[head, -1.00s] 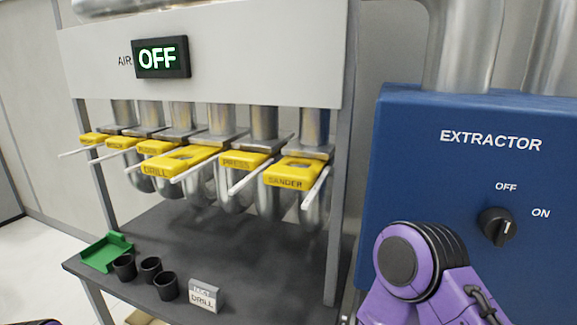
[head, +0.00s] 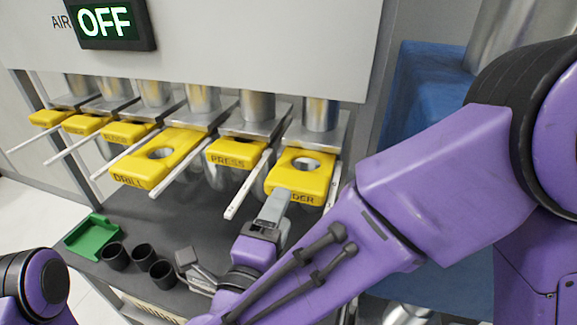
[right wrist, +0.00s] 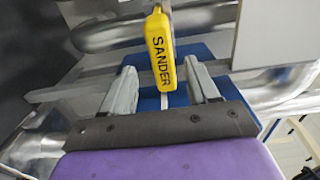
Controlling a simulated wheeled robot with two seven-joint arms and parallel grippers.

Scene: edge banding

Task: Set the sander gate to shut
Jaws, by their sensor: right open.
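The sander gate (head: 302,172) is a yellow plate with a round hole, at the right end of a row of yellow gates under the pipes. Its label is partly covered by my right gripper (head: 275,212), which is just in front of its near edge. The right wrist view also shows the sander gate (right wrist: 161,50), end on, ahead of and between the two grey fingers of my right gripper (right wrist: 162,90). The fingers are spread and hold nothing; I cannot tell whether they touch the plate. My left gripper is out of view; only my left arm shows at lower left.
The press gate (head: 237,153) and drill gate (head: 157,165) stand close to the left, with pale bars sticking out. A green tray (head: 93,237) and black cups (head: 162,272) are on the dark shelf below. The blue extractor (head: 432,95) is on the right, behind my arm.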

